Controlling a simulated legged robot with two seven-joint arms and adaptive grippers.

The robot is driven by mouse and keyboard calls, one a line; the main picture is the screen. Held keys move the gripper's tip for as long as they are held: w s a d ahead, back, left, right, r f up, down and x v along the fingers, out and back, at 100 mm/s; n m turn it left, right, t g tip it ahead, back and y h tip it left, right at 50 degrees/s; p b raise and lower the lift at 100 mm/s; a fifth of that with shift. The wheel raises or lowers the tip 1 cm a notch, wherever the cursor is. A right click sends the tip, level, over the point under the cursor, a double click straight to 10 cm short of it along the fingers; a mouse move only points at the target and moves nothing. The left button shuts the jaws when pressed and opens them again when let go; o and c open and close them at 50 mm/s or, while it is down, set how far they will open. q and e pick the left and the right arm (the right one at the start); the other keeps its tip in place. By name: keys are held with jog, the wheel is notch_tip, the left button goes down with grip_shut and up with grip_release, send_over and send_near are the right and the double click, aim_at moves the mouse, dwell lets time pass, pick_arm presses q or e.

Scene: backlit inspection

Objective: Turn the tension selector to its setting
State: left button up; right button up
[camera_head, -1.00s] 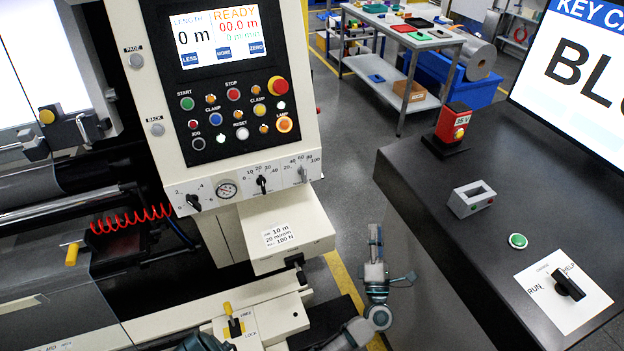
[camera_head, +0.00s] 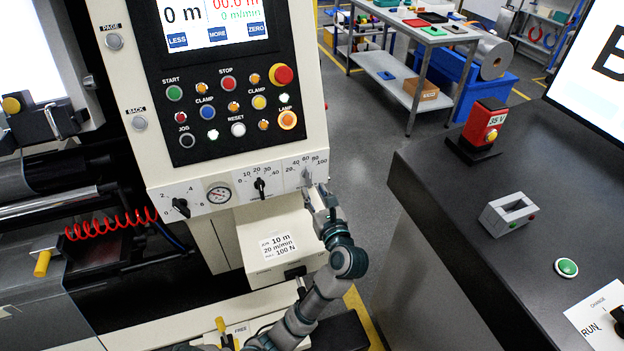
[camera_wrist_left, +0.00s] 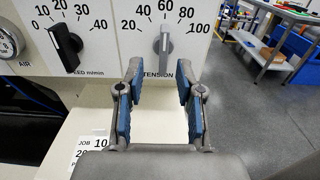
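The tension selector (camera_head: 306,178) is a grey lever knob at the right of the machine's lower dial strip. In the left wrist view the knob (camera_wrist_left: 164,46) stands nearly upright, near 60 on a scale from 20 to 100. My left gripper (camera_head: 318,195) is just in front of and below it. In the left wrist view the gripper (camera_wrist_left: 160,72) is open, its blue-padded fingers apart on either side below the knob, with nothing between them; contact does not show. A job card (camera_head: 278,246) reads 10 m, 20 m/min, 100 N. My right gripper is out of view.
The black speed selector (camera_head: 260,187) is left of the tension selector, with a pressure gauge (camera_head: 219,193) beyond it. Buttons (camera_head: 230,105) sit above. A dark console (camera_head: 460,220) stands at right, with floor between it and the machine.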

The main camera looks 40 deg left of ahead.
aim_at(310, 179)
pick_arm(q)
jog(key=x, duration=0.5)
jog(key=shift+s+a+f, duration=0.25)
jog(key=shift+f, duration=0.1)
jog(key=shift+w+a, duration=0.2)
jog(key=shift+w, duration=0.1)
jog(key=shift+w+d+r, duration=0.15)
jog(key=shift+d+r, duration=0.2)
jog(key=shift+d, duration=0.25)
jog(key=shift+w+d+r, duration=0.15)
jog(key=shift+d+r, duration=0.2)
jog(key=shift+d, duration=0.25)
jog(key=a, duration=0.1)
jog(key=a+f, duration=0.1)
jog(key=a, duration=0.1)
jog(key=shift+a, duration=0.1)
grip_shut()
jog(key=shift+w+d, duration=0.15)
jog(key=shift+d, duration=0.5)
jog(key=shift+d+r, duration=0.1)
jog(key=shift+r, duration=0.05)
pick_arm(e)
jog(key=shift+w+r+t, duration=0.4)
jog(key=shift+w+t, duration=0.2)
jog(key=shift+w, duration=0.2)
pick_arm(q)
jog(key=shift+r, duration=0.1)
